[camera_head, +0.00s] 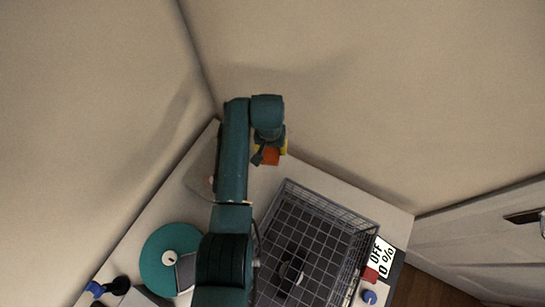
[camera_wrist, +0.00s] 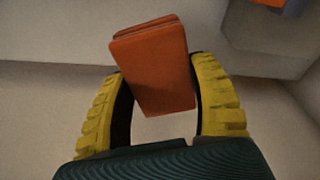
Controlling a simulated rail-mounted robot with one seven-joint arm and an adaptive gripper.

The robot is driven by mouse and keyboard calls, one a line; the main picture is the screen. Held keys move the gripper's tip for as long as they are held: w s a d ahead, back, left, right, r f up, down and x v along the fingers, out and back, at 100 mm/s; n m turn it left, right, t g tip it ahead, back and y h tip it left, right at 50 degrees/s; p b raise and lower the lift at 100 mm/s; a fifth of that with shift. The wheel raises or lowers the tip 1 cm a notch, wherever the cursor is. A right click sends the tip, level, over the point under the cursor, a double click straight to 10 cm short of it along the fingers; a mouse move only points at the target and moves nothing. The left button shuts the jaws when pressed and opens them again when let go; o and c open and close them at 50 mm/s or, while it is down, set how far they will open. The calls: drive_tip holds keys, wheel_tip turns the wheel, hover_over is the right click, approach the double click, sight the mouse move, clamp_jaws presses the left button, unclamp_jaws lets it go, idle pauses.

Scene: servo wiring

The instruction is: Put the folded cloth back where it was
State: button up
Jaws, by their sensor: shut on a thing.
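The folded cloth (camera_wrist: 152,68) is an orange-red folded block, held between the two yellow fingers of my gripper (camera_wrist: 157,85) in the wrist view. It sits a little tilted and sticks out past the fingertips. In the head view the cloth (camera_head: 271,157) shows as a small orange patch under my gripper (camera_head: 270,148), near the far corner of the table. I cannot tell how high the cloth is above the table.
A wire basket (camera_head: 316,194) with dark items inside stands on the white table (camera_head: 384,215). A green disc (camera_head: 158,250) lies to the left. A black-and-white sign (camera_head: 382,258), a red item (camera_head: 370,274) and a blue knob (camera_head: 369,297) are at the right. Walls close in behind the far corner.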

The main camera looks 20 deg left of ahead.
sight(270, 152)
wheel_tip(270, 152, down, 6)
drive_tip(key=shift+w+r+b, duration=0.1)
drive_tip(key=shift+b, duration=0.55)
drive_tip(key=o, duration=1.1)
drive_tip(key=shift+f, duration=0.25)
drive_tip(key=shift+r, duration=0.1)
drive_tip(key=r+p, duration=0.1)
drive_tip(key=r, duration=0.3)
drive_tip(key=s+r+p, duration=0.1)
drive_tip(key=r, duration=0.3)
drive_tip(key=r+p, duration=0.1)
drive_tip(key=r, duration=0.3)
drive_tip(key=shift+s+d, duration=0.2)
drive_tip(key=shift+s, duration=0.05)
drive_tip(key=shift+r+p, duration=0.1)
drive_tip(key=shift+p, duration=0.2)
